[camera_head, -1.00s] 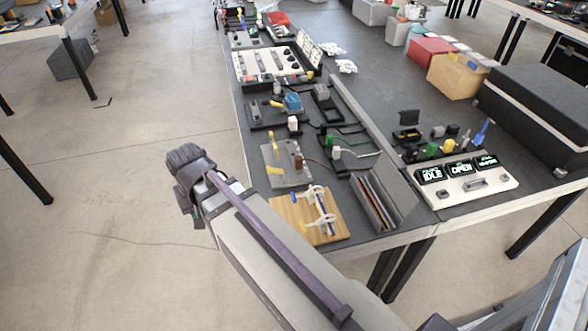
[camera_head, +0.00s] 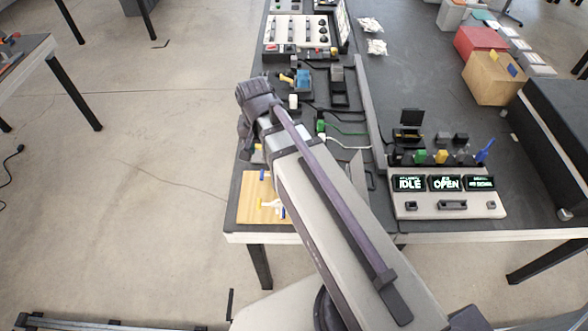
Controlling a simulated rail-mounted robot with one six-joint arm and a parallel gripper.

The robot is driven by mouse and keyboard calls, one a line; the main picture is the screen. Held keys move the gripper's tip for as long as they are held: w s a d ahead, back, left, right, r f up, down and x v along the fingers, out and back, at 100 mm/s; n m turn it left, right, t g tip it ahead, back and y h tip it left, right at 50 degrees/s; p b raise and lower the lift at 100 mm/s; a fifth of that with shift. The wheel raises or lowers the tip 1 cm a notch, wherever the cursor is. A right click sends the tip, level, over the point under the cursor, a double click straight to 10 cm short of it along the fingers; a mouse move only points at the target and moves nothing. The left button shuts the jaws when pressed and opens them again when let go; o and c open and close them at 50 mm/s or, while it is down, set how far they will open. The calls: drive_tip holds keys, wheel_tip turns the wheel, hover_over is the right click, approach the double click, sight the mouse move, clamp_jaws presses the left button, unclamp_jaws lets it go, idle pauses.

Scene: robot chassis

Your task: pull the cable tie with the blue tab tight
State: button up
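A light wooden board (camera_head: 250,212) lies at the table's near left corner, its right part hidden behind my arm. A small blue piece (camera_head: 262,175) on its upper part looks like the blue tab; the rest of that cable tie is hidden by my arm. My gripper's fingers cannot be made out.
A panel with lit IDLE and OPEN displays (camera_head: 449,198) stands right of my arm. Fixtures with green, white and blue parts (camera_head: 303,80) lie beyond the board. A cardboard box (camera_head: 492,78) and a black case (camera_head: 555,140) stand at right.

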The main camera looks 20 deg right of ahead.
sight(262, 173)
drive_tip(key=f+b, duration=0.7)
drive_tip(key=a+f+b, duration=0.1)
drive_tip(key=f+b, duration=0.3)
drive_tip(key=shift+w+f, duration=0.1)
drive_tip(key=shift+w, duration=0.15)
drive_tip(key=shift+c, duration=0.5)
clamp_jaws()
